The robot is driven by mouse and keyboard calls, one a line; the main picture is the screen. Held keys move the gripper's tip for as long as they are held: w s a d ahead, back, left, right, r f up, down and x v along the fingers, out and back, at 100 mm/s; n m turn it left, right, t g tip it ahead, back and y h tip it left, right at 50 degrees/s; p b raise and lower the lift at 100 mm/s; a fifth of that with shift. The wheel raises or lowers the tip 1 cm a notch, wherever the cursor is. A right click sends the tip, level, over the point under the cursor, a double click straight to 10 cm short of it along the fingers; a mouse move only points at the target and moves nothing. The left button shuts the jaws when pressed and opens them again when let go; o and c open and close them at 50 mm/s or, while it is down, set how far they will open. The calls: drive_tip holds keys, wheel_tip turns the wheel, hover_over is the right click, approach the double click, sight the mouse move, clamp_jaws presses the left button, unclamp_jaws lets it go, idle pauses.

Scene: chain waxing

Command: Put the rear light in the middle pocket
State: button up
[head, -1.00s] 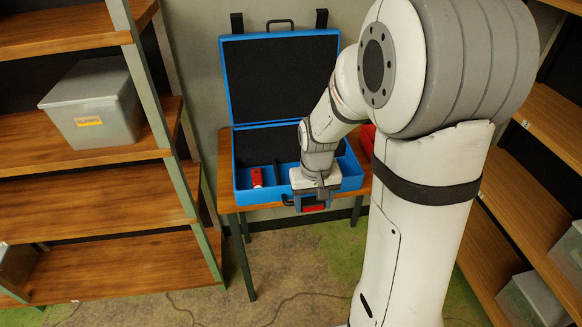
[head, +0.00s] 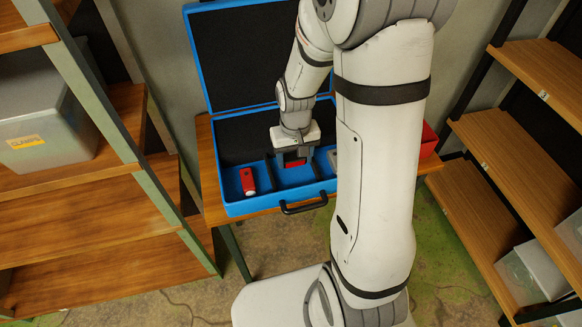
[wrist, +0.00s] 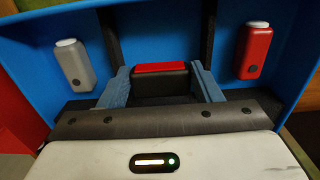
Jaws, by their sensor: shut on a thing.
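My gripper (head: 296,153) is shut on the rear light (wrist: 160,69), a dark block with a red top face. In the wrist view the light sits between the two grey-blue fingers (wrist: 160,82). In the head view its red part (head: 293,161) shows below the gripper, over the middle pocket (head: 294,178) of the blue case (head: 240,208). I cannot tell whether it touches the pocket floor. Black dividers (wrist: 207,35) stand on both sides.
The case lid (head: 250,60) is open. A red bin (head: 428,141) stands right of the case. Shelves flank the table (head: 207,160).

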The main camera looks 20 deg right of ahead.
sight(294, 166)
drive_tip(key=shift+s+f, duration=0.1)
drive_tip(key=shift+f, duration=2.65)
drive_tip(key=shift+f, duration=0.2)
drive_tip(key=o, duration=1)
drive_tip(key=shift+c, duration=0.2)
drive_tip(key=shift+r, duration=0.1)
wheel_tip(294, 166, up, 12)
drive_tip(key=shift+r, duration=0.15)
drive_tip(key=s+r+t, duration=0.2)
drive_tip(key=s+r, duration=0.9)
drive_tip(key=s, duration=0.2)
drive_tip(key=shift+a+r+t, duration=0.15)
drive_tip(key=shift+r+t, duration=0.05)
drive_tip(key=shift+t, duration=0.2)
